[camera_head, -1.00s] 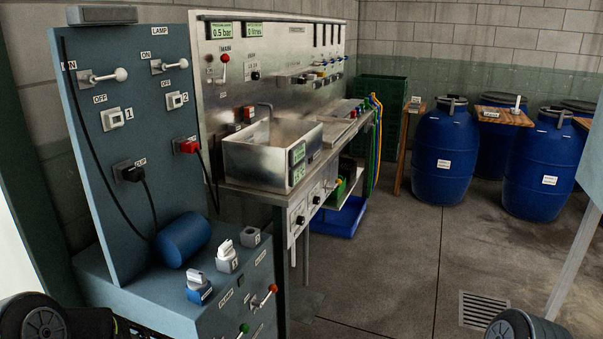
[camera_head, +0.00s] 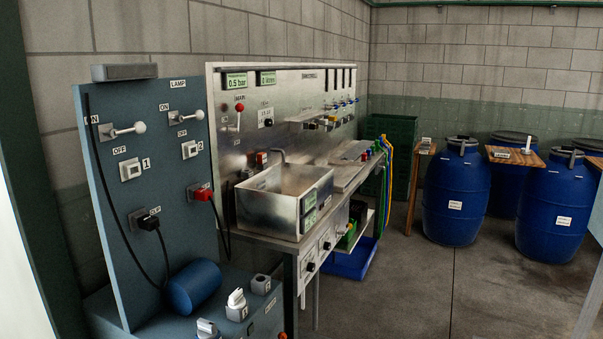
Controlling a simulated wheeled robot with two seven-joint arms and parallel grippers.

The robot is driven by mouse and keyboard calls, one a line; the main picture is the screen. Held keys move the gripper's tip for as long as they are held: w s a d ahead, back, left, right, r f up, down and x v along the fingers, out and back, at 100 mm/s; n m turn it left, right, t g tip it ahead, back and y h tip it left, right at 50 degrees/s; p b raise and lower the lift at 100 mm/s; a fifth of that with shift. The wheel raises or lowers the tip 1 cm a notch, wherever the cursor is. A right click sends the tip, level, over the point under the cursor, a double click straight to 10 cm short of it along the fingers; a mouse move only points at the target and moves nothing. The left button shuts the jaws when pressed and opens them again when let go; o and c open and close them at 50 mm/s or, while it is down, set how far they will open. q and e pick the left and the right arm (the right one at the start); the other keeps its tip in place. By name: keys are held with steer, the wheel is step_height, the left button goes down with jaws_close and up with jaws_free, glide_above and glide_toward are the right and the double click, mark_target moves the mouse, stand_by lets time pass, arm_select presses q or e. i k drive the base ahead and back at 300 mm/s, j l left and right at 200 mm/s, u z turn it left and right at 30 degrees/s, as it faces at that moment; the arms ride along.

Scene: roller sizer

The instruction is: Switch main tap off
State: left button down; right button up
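The main tap is a lever with a red knob (camera_head: 239,107) on the left part of the upright steel panel (camera_head: 225,154). A small label above it appears to read MAIN. Its knob points up, with a pale stem below it. A green display (camera_head: 236,80) above it reads 0.5 bar, and a second display (camera_head: 267,78) reads 0 litres. Neither of my grippers shows in the head view, so nothing of mine touches the tap.
A blue-grey switch panel (camera_head: 180,237) with lamp levers, plugs and a blue cylinder (camera_head: 193,287) stands at the near left. A steel sink (camera_head: 267,212) sits below the tap. Blue barrels (camera_head: 456,190) stand at the right. The floor (camera_head: 410,285) in front is clear.

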mark_target(239, 107)
steer(key=i+l+z, duration=0.1)
steer(key=i+l, duration=0.3)
steer(key=i, duration=0.15)
steer(key=i+l, duration=0.4)
steer(key=i, duration=0.2)
steer(key=z, duration=0.05)
